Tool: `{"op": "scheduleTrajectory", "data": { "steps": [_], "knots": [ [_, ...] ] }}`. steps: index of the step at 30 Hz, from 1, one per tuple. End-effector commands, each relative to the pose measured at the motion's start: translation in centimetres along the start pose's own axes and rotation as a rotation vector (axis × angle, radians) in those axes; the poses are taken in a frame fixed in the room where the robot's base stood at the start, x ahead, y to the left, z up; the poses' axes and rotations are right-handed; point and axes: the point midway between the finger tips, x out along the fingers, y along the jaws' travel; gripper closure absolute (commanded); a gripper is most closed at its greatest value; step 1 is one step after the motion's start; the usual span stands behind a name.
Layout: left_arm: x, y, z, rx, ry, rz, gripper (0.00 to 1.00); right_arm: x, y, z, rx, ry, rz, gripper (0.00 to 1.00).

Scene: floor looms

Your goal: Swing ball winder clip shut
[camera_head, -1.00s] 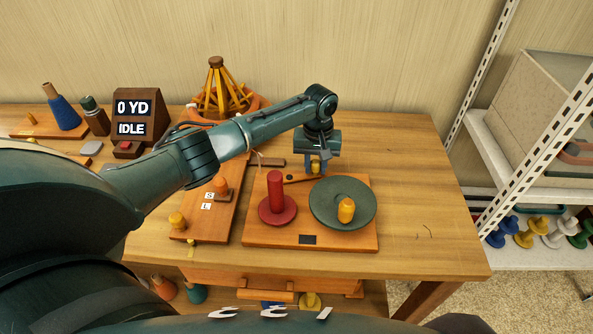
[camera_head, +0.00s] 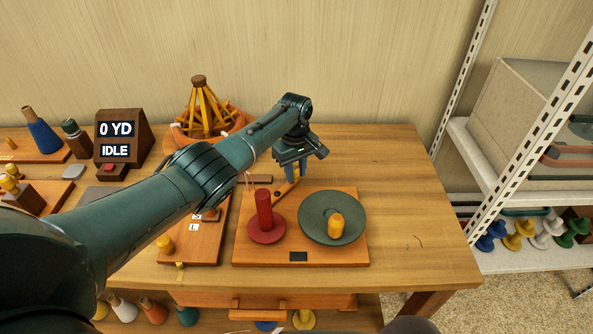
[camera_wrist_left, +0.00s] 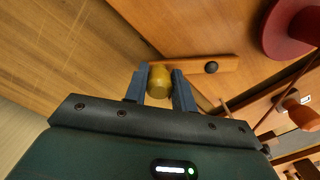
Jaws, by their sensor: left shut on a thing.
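The ball winder has an orange wooden base (camera_head: 335,256), a red spindle (camera_head: 264,210) on a red disc, and a dark green dish (camera_head: 315,208) with a yellow peg. Its clip is a short wooden bar (camera_head: 284,189) near the back edge of the base; in the left wrist view the bar (camera_wrist_left: 190,67) has a dark pivot (camera_wrist_left: 211,68) and a yellow knob (camera_wrist_left: 160,80) on its end. My left gripper (camera_head: 292,172) is shut on that knob, one blue finger on each side; it also shows in the left wrist view (camera_wrist_left: 160,90). My right gripper is not in view.
A board with pegs and letter labels (camera_head: 205,245) lies left of the winder, under my left arm. A wooden swift (camera_head: 200,108) and a display box reading 0 YD, IDLE (camera_head: 125,135) stand behind. The table's right side (camera_head: 410,200) is clear; a shelf (camera_head: 465,155) stands beyond.

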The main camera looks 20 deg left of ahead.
Motion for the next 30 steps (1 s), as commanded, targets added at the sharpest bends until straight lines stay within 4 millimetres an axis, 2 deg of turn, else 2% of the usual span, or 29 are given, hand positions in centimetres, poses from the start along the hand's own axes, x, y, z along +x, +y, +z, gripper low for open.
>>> {"op": "scheduleTrajectory", "data": {
  "steps": [12,13,18,21,30],
  "knots": [
    [-0.12,-0.1,-0.4,-0.016,0.008,0.0,1.0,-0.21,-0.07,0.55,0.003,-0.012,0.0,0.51],
    [-0.12,-0.1,-0.41,-0.016,0.009,0.001,0.73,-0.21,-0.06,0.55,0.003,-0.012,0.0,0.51],
    [-0.09,-0.07,-0.32,-0.014,0.006,0.001,0.59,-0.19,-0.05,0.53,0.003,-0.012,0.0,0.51],
    [-0.07,-0.05,-0.25,-0.012,0.005,0.001,0.52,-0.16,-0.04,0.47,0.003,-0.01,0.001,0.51],
    [-0.65,0.01,-0.18,-0.011,0.004,0.002,0.52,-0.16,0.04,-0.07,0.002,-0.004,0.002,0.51]
  ]
}}
